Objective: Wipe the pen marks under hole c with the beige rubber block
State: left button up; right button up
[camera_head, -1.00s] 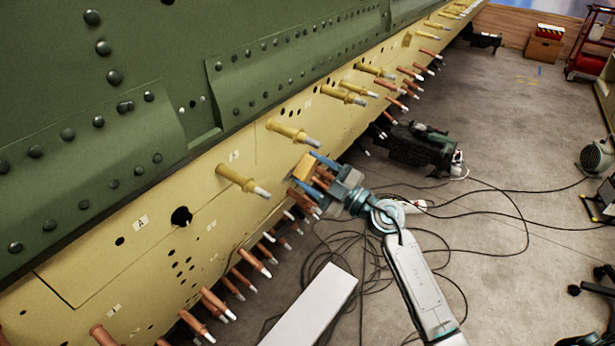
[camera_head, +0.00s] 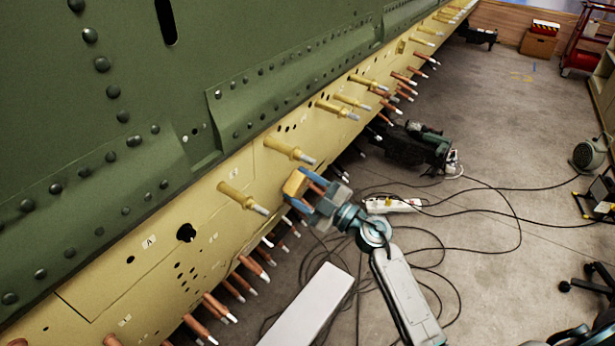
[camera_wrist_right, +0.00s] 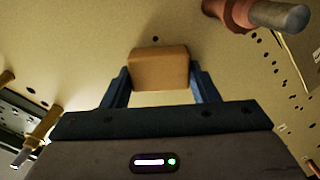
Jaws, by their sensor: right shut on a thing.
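My right gripper (camera_head: 306,190) is shut on the beige rubber block (camera_head: 294,183) and holds it close to the yellow skin panel (camera_head: 215,268). In the right wrist view the block (camera_wrist_right: 159,69) sits between the two blue fingers, in front of the panel. I cannot tell whether the block touches the panel. A large dark hole (camera_head: 186,232) is in the panel to the left, near a label "A". Hole c and its pen marks cannot be made out. My left gripper is not in view.
Yellow pins (camera_head: 243,198) and copper-coloured pins (camera_head: 254,267) stick out of the panel around the gripper. Cables and a white power strip (camera_head: 393,205) lie on the floor. A long white box-shaped piece (camera_head: 308,306) is below.

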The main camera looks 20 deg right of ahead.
jog(key=shift+s+a+r+p, duration=0.2)
jog(key=shift+s+a+p, duration=0.45)
jog(key=shift+a+p, duration=0.2)
jog(key=shift+s+a+f+p, duration=0.1)
jog(key=shift+s+a+p, duration=0.6)
jog(key=shift+a, duration=0.2)
jog(key=shift+s+f, duration=0.1)
jog(key=shift+s+d+f, duration=0.1)
jog(key=shift+s+d, duration=0.1)
send_near(278, 191)
jog(key=shift+a, duration=0.15)
